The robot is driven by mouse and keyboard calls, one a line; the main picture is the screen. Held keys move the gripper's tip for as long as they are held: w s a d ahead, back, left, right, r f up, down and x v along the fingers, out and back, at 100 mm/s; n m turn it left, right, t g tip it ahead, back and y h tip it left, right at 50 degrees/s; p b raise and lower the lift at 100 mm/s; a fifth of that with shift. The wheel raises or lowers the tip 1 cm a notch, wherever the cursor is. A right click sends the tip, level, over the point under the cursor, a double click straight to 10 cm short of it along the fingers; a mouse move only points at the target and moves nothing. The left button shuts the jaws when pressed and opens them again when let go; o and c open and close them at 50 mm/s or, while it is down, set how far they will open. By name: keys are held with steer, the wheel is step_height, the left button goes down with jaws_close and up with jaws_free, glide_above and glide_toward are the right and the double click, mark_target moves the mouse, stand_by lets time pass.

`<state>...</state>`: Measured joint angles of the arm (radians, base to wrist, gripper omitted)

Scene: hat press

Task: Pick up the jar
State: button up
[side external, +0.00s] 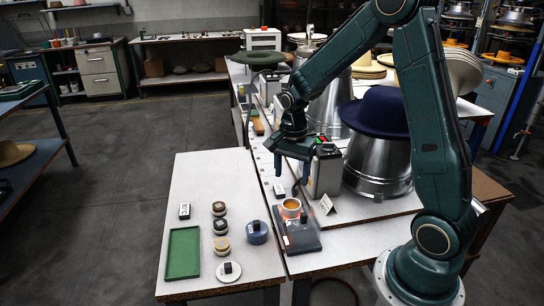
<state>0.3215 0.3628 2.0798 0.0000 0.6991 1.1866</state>
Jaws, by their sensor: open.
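Several small lidded jars stand on the front white table. A wider blue jar (257,234) with a dark knob on top is to the right of a column of three small round jars: a brown-topped one (219,209), a dark one (220,227) and a tan one (222,246). Which of them the task means, I cannot tell. My gripper (291,171) is open, fingers down, above and behind the jars, near the grey box. It touches none of them. What lies between its fingers is too small to make out.
A copper-coloured pot (291,208) sits on a dark heater plate (298,236) right of the jars. A green tray (184,253) and a white disc (228,271) lie at the front. A grey box (325,172) and metal hat block (375,165) with a navy hat (376,112) stand right.

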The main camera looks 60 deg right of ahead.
glide_above(291, 200)
steer(key=s+a, duration=0.1)
steer(key=a, duration=0.2)
steer(key=shift+s+d+f, duration=0.1)
steer(key=shift+s+f, duration=0.05)
steer(key=shift+f, duration=2.55)
steer(key=shift+f, duration=0.1)
steer(key=shift+d+f, duration=0.15)
steer(key=shift+f, duration=2.35)
steer(key=c, duration=1)
steer(key=shift+r, duration=0.2)
step_height(291, 200, up, 20)
steer(key=shift+f, duration=0.15)
